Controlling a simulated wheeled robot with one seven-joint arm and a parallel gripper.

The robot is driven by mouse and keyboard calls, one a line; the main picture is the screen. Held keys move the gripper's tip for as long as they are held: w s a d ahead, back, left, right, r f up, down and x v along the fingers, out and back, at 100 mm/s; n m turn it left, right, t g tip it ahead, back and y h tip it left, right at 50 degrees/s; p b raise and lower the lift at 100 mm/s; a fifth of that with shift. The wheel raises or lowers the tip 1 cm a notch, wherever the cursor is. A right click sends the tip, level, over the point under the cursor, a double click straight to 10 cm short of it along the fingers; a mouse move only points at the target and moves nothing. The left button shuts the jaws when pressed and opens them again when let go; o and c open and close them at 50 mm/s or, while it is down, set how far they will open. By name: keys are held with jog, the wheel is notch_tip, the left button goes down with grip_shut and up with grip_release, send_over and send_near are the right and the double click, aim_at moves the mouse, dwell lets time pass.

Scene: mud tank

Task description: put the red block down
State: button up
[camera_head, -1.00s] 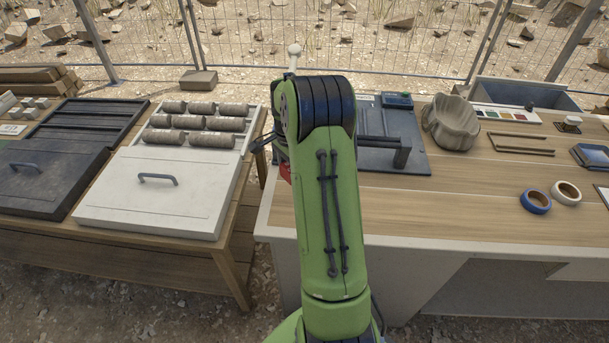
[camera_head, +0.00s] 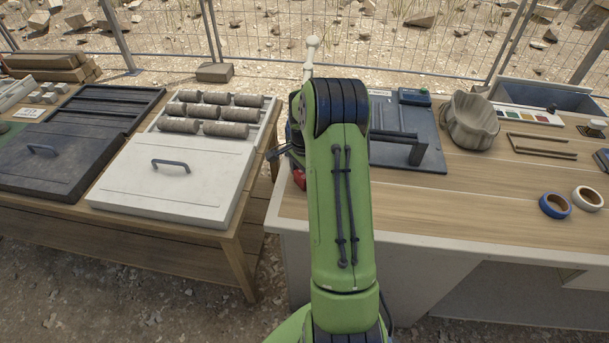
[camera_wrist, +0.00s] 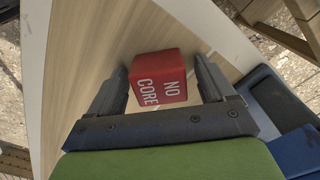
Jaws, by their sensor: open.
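The red block (camera_wrist: 160,78), with white lettering "NO CORE", sits on the pale wooden tabletop (camera_wrist: 110,45) near its light edge. My gripper (camera_wrist: 161,66) is open, with one finger on each side of the block. Narrow gaps seem to show between the fingers and the block in the wrist view. In the head view only a small part of the red block (camera_head: 299,179) shows at the left of my green arm, near the bench's left end. My arm hides the rest of it and most of the gripper there.
A dark board with a raised bar (camera_head: 428,155) stands just right of my arm. A fluted grey bowl (camera_head: 468,122) and tape rolls (camera_head: 555,205) are farther right. A left table holds a white lid (camera_head: 165,195) and a tray of cylindrical cores (camera_head: 270,103). A gap separates the tables.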

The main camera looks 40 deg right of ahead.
notch_tip(320, 180, up, 12)
jog(key=p, duration=0.3)
jog(key=s+a+r+n+t+h, duration=0.1)
jog(key=a+r+n, duration=0.4)
jog(key=a+r, duration=0.35)
jog(key=s+a+r+n+t, duration=0.2)
jog(key=s+a+r+n, duration=0.35)
jog(key=a, duration=0.35)
jog(key=s+a+n+t, duration=0.1)
jog(key=s+a+n, duration=0.3)
jog(key=s, duration=0.2)
jog(key=s+a+f+n+t+y, duration=0.1)
jog(key=s+a+n, duration=0.4)
jog(key=s, duration=0.2)
jog(key=shift+s+f+t, duration=0.2)
jog(key=shift+s+t, duration=0.05)
jog(key=shift+t, duration=0.05)
jog(key=shift+r, duration=0.1)
